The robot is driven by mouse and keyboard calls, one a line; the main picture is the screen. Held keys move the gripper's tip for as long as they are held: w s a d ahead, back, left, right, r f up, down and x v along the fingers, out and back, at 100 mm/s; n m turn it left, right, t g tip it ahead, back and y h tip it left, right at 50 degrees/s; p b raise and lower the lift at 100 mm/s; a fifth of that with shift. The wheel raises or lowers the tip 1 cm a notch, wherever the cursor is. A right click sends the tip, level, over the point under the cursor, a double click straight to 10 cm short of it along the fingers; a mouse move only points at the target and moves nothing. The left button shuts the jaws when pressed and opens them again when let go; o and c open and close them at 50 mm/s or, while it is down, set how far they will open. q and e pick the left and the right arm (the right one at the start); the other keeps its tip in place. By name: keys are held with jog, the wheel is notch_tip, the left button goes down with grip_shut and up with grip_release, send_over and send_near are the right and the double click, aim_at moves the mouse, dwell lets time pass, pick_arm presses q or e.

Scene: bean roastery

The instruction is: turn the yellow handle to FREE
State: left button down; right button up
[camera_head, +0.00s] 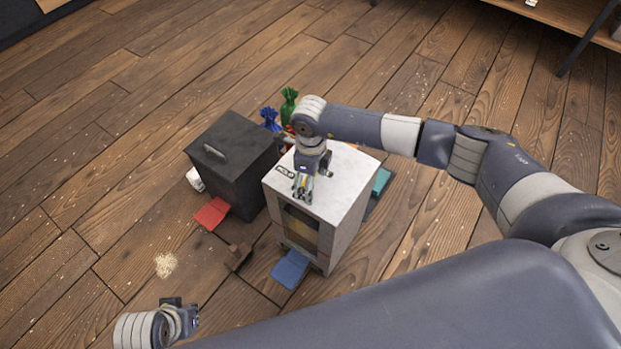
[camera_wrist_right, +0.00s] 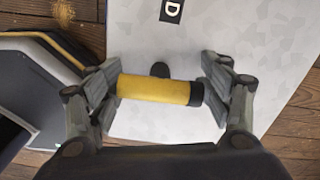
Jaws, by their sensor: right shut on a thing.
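The yellow handle (camera_wrist_right: 155,90), a short bar with a black end, lies over the white top of a box-shaped machine (camera_head: 345,172). My right gripper (camera_head: 303,190) reaches down onto that top. In the right wrist view its two fingers (camera_wrist_right: 160,92) are shut on the handle, one at each end. A dark label with a white letter D (camera_wrist_right: 172,10) is partly in that view; the word FREE is not readable. In the head view the handle is hidden by my right gripper. My left gripper (camera_head: 182,318) is low at the left, away from the machine; its opening is unclear.
A dark box (camera_head: 235,165) stands close left of the machine. Red (camera_head: 211,213), blue (camera_head: 290,269) and teal (camera_head: 380,182) pieces lie around them. Green (camera_head: 289,102) and blue (camera_head: 270,118) bags stand behind.

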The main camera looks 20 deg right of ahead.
pick_arm(q)
jog(key=shift+f, duration=0.3)
pick_arm(e)
jog(key=shift+w+r+m, duration=0.2)
jog(key=shift+m, duration=0.2)
jog(key=o, duration=1)
pick_arm(q)
jog(key=shift+w, duration=0.1)
pick_arm(e)
jog(key=shift+s+f, duration=0.1)
notch_tip(320, 180, up, 12)
